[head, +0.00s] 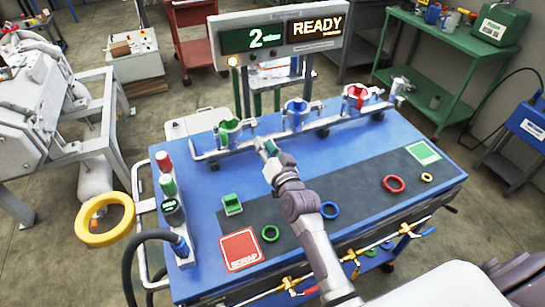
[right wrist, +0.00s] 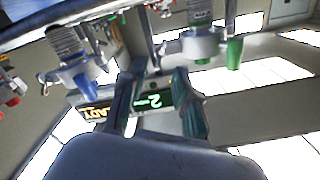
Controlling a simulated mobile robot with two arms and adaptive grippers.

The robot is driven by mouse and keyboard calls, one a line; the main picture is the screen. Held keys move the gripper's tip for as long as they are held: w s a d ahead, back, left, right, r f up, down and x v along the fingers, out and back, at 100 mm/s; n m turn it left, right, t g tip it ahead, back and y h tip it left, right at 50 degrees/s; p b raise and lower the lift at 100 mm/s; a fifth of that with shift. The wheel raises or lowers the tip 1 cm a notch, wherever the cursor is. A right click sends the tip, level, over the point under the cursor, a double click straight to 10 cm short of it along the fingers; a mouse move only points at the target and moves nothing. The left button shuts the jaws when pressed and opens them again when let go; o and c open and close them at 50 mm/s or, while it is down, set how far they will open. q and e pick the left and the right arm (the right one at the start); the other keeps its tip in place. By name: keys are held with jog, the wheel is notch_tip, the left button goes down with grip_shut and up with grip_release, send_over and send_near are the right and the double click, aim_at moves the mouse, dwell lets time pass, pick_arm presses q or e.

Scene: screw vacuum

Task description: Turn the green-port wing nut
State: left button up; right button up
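The green port (head: 230,131) stands at the left end of the pipe at the back of the blue table. In the upside-down right wrist view, a green wing-like piece (right wrist: 234,52) hangs beside the port's metal fitting (right wrist: 195,46). I cannot tell for sure that it is the wing nut. My right gripper (head: 266,146) is just in front of the pipe, to the right of the green port. Its fingers (right wrist: 158,100) are apart, with nothing between them, and do not touch the green piece. My left gripper is not in view.
The blue port (head: 296,113) and red port (head: 356,94) stand farther right on the pipe. The display (head: 285,36) behind reads 2 and READY. Colored rings, a green block (head: 232,204) and a red SCRAP pad (head: 240,250) lie nearer on the table.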

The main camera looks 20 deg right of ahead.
jog(key=s, duration=0.6)
jog(key=shift+d, duration=0.1)
dwell(0.3)
